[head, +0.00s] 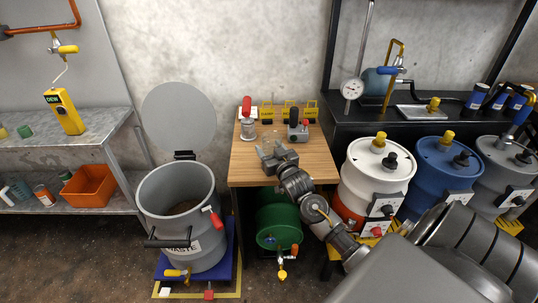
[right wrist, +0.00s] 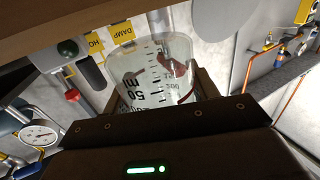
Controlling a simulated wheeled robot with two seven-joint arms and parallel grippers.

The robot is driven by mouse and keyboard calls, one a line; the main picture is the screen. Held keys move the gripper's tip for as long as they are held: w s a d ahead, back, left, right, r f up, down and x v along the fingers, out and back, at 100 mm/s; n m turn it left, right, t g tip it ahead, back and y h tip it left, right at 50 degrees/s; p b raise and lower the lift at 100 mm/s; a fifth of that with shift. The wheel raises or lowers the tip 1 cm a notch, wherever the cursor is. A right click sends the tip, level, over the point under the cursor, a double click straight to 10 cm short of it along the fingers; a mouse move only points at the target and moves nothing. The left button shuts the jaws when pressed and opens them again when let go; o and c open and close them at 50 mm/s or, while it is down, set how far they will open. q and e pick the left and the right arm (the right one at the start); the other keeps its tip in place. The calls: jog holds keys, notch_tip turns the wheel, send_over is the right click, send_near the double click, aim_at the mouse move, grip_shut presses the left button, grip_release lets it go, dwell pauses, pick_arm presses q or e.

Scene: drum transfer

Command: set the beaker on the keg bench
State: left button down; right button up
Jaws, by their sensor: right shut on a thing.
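The clear beaker (right wrist: 155,72), with dark graduation marks, is between the jaws of my right gripper in the right wrist view. That picture is upside down, and so is the beaker's print. The gripper is shut on the beaker. I cannot tell whether the beaker's base touches the bench top. My left gripper is not in view.
A green keg (head: 279,220) lies beneath. A grey open drum (head: 178,215) is left; white (head: 376,175) and blue (head: 440,178) drums are right.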

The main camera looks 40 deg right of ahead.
notch_tip(320, 180, down, 2)
jog(key=shift+f, duration=0.1)
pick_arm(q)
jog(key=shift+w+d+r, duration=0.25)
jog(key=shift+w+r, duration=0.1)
pick_arm(e)
jog(key=shift+a, duration=0.1)
jog(key=o, duration=0.9)
jog(key=shift+f, duration=0.1)
jog(key=shift+o, duration=0.2)
